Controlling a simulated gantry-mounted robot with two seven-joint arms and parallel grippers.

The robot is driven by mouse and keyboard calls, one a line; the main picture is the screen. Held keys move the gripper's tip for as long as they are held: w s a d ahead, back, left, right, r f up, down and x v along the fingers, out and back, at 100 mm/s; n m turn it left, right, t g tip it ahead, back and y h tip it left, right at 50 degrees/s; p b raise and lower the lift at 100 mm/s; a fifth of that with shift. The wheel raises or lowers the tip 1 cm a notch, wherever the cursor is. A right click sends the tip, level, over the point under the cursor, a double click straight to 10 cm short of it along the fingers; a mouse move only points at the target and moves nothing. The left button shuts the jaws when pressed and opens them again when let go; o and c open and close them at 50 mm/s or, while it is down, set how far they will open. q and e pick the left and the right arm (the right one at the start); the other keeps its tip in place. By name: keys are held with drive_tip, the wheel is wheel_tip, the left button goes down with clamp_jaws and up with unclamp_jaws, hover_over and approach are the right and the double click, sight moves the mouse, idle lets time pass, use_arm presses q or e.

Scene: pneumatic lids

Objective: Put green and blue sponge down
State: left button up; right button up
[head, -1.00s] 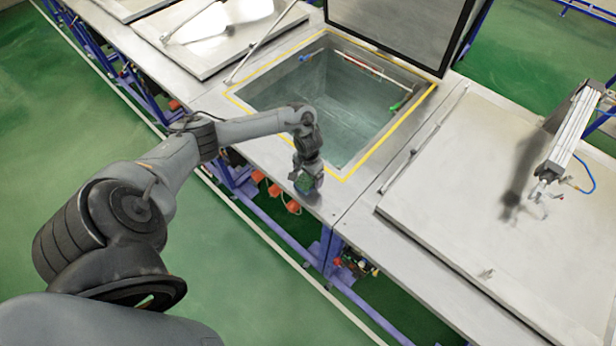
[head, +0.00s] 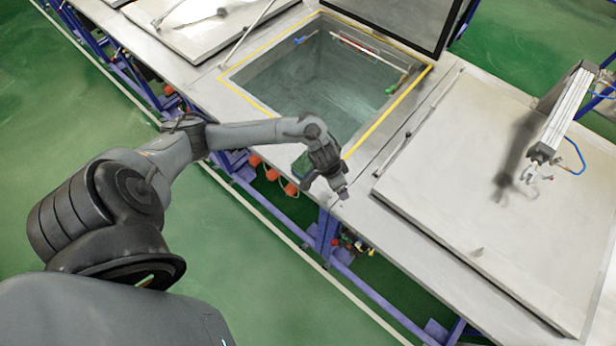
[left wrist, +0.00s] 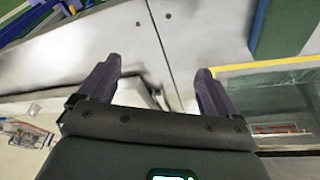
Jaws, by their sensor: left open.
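The green and blue sponge (head: 303,164) sits on the metal table's front strip, outside the open tank's near edge, in the head view. My arm partly covers it there. In the left wrist view the sponge (left wrist: 284,27) is at the upper right, blue along its left side and green beyond, cut by the frame's top. My left gripper (head: 342,193) is to the right of the sponge, over the table near the seam between two table sections. In the left wrist view its two fingers (left wrist: 158,90) are apart with nothing between them. My right gripper is not in view.
The open tank (head: 378,118) has a yellow-lined rim and a raised dark-edged lid (head: 410,22). A shut flat lid (head: 470,190) with a pneumatic cylinder (head: 566,112) lies to the right. Another closed lid (head: 200,20) is at the upper left. Blue framing stands below the table.

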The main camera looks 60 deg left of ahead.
use_arm(q)
drive_tip(key=s+d+r+m+t, duration=0.1)
drive_tip(key=s+d+r+t, duration=0.1)
drive_tip(key=d, duration=0.6)
drive_tip(key=s+d+r+m+t, duration=0.1)
drive_tip(key=s+d+r, duration=0.1)
drive_tip(key=d, duration=0.6)
drive_tip(key=s+a+r+g, duration=0.1)
drive_tip(key=s+a+r, duration=0.1)
drive_tip(key=s, duration=0.4)
drive_tip(key=s+a+r+n+g, duration=0.1)
drive_tip(key=s+a+r, duration=0.1)
drive_tip(key=s, duration=0.5)
drive_tip(key=shift+s+a+r+n+y, duration=0.2)
drive_tip(key=shift+r+n+y, duration=0.1)
drive_tip(key=shift+r, duration=0.6)
wheel_tip(320, 180, up, 4)
drive_tip(key=p, duration=0.3)
drive_tip(key=shift+d+f+p, duration=0.1)
drive_tip(key=shift+f+p, duration=0.05)
drive_tip(key=shift+p, duration=0.25)
drive_tip(key=shift+o, duration=0.6)
